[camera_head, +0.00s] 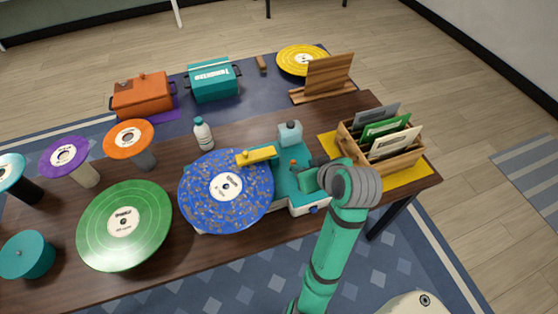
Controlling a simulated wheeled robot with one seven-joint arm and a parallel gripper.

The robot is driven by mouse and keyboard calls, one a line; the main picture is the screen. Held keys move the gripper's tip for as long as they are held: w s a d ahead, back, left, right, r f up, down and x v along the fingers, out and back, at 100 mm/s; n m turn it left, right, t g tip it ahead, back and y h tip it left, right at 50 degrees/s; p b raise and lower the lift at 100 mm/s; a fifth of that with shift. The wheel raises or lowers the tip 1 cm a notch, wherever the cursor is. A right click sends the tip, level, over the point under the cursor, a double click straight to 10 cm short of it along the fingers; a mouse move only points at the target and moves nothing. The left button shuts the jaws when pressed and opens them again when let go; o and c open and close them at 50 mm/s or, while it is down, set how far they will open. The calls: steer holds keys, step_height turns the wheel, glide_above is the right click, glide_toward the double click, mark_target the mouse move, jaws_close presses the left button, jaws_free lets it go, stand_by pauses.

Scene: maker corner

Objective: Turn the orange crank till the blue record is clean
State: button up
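The blue record (215,206) lies flat on the teal cleaning machine (289,184) at the middle of the table. Brownish specks cover much of its blue surface, around a white label. A yellow bar (257,155) reaches over the record's upper right edge. A small orange piece (293,162), which looks like part of the crank, shows at the machine's right half. My gripper (308,177) is just right of and below this piece, over the machine. My arm and wrist hide much of it, so I cannot tell whether its fingers are open or touch the crank.
A white bottle (203,134) stands behind the record, and a grey-blue bottle (289,133) behind the machine. A green record (124,225) lies to the left. A wooden crate (402,160) of sleeves stands right of my wrist. Several coloured discs on stands fill the table's left end.

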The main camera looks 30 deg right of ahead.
mark_target(294, 162)
steer(key=shift+n, duration=0.3)
steer(key=x, duration=1)
steer(key=shift+w+a+r, duration=0.1)
steer(key=shift+w+a, duration=0.05)
steer(key=shift+w, duration=0.15)
